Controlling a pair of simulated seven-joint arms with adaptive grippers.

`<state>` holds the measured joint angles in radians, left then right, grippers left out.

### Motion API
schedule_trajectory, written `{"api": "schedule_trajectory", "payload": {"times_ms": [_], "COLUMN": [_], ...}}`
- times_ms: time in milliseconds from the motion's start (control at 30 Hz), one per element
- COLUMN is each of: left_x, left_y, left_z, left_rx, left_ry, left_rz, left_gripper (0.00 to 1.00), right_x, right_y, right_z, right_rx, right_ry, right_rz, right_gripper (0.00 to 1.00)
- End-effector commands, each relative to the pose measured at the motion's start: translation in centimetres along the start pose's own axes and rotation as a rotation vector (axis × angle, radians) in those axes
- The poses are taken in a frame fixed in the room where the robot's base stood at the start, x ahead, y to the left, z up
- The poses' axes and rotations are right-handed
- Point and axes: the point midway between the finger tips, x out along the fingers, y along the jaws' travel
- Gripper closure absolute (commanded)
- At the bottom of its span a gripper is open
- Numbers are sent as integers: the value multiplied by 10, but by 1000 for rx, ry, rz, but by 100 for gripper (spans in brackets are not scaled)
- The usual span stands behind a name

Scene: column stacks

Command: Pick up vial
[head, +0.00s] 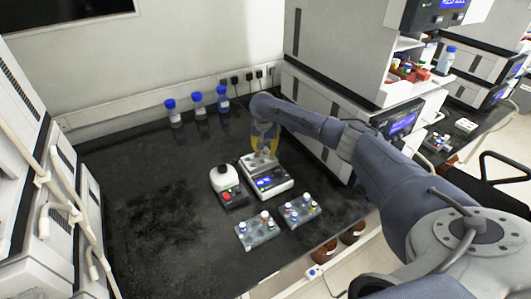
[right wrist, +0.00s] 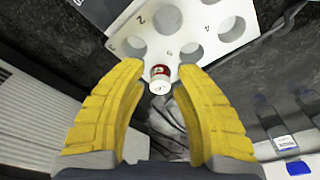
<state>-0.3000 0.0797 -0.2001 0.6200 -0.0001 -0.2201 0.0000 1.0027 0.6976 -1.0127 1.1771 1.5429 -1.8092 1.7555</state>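A small vial (right wrist: 160,78) with a white cap and a red band shows in the right wrist view, at the near edge of a light plate with numbered round holes (right wrist: 150,48). My right gripper (right wrist: 158,72) has its yellow fingers spread, one on each side of the vial, with gaps showing between. In the head view the right gripper (head: 264,142) points down over the back of a white device with a blue display (head: 268,188). The vial cannot be made out there. My left gripper is in neither view.
A small white-topped mixer (head: 225,178) stands left of the device. Two racks of capped vials (head: 258,232) (head: 302,211) stand in front. Several blue-capped bottles (head: 198,103) line the wall. A large instrument is on the right. The left bench (head: 140,205) is clear.

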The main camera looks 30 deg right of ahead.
Motion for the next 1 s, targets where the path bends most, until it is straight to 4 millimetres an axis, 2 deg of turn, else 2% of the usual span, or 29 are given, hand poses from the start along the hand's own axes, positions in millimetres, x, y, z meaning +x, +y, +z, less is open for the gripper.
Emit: {"api": "schedule_trajectory", "payload": {"times_ms": [33, 300, 1000], "left_x": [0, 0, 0], "left_y": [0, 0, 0], "left_z": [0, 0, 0], "left_rx": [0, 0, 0], "left_ry": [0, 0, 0], "left_rz": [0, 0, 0], "left_gripper": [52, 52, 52], "right_x": [0, 0, -6], "right_y": [0, 0, 0], "right_z": [0, 0, -1], "right_rx": [0, 0, 0], "right_ry": [0, 0, 0], "right_rz": [0, 0, -1], "right_gripper": [68, 99, 100]}}
